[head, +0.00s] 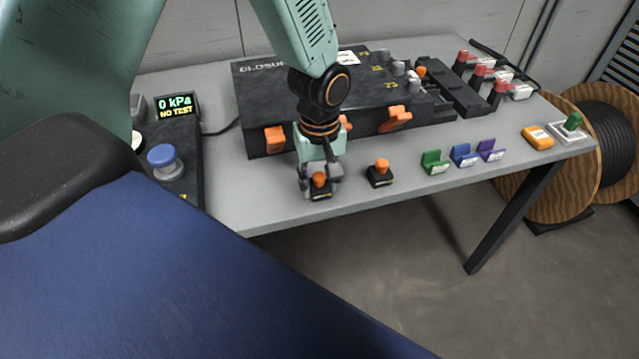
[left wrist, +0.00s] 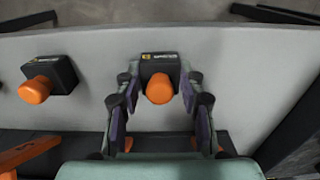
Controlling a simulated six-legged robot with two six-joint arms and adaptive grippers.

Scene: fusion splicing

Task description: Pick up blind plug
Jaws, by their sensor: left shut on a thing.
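Two black blocks with orange knobs, which look like blind plugs, are at the table's front. My left gripper (head: 320,182) reaches down over the left one in the head view (head: 320,192). In the left wrist view my left gripper (left wrist: 160,78) has its fingers on both sides of this plug (left wrist: 160,90), shut on it, with the orange knob between them. I cannot tell whether it is lifted off the table. The second plug (head: 380,174) stands just to the right, free; it also shows in the left wrist view (left wrist: 38,88). My right gripper is not in view.
The grey table (head: 270,215) carries a large black closure box (head: 270,85) behind the gripper. Green (head: 435,162), blue (head: 464,155) and purple (head: 490,150) holders stand to the right. The front edge is close.

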